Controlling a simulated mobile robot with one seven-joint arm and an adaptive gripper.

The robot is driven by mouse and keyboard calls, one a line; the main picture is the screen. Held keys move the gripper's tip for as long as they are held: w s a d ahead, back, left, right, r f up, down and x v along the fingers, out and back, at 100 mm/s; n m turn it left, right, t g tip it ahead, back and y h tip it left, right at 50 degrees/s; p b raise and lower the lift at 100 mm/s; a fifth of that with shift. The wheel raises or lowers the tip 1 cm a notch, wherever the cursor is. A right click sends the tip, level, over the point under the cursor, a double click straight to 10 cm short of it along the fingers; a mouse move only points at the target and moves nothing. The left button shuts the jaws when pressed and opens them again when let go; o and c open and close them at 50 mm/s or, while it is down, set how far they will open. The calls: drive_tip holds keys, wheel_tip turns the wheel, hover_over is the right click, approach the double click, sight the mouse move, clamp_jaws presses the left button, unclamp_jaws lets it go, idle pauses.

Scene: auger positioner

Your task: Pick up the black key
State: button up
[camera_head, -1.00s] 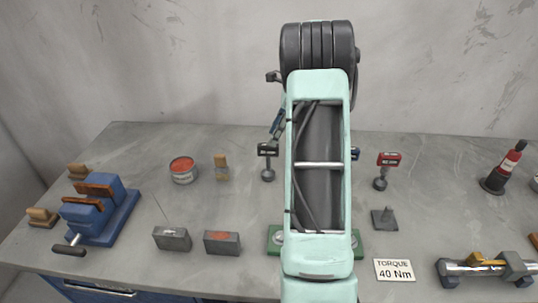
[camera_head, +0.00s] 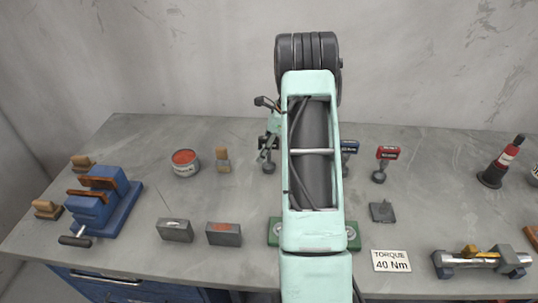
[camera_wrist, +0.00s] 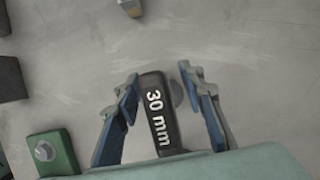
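The black key is a small upright piece with a black block head and a grey round foot. In the head view the black key (camera_head: 269,167) stands near the middle of the bench, its head partly covered by my gripper (camera_head: 272,142). In the wrist view the black key (camera_wrist: 160,115) shows its head lettered "30 mm". My gripper (camera_wrist: 160,84) is open there, with one blue-grey finger on each side of the head. A gap shows on both sides, and neither finger appears to touch it.
A blue key (camera_head: 348,150) and a red key (camera_head: 386,161) stand to the right, the blue one close to my arm. A green fixture (camera_head: 275,232) lies in front, partly behind my arm. A wooden-handled item (camera_head: 223,159) and a tin (camera_head: 185,163) stand to the left.

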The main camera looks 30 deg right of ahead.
clamp_jaws()
drive_tip(key=shift+r, duration=0.1)
idle(0.4)
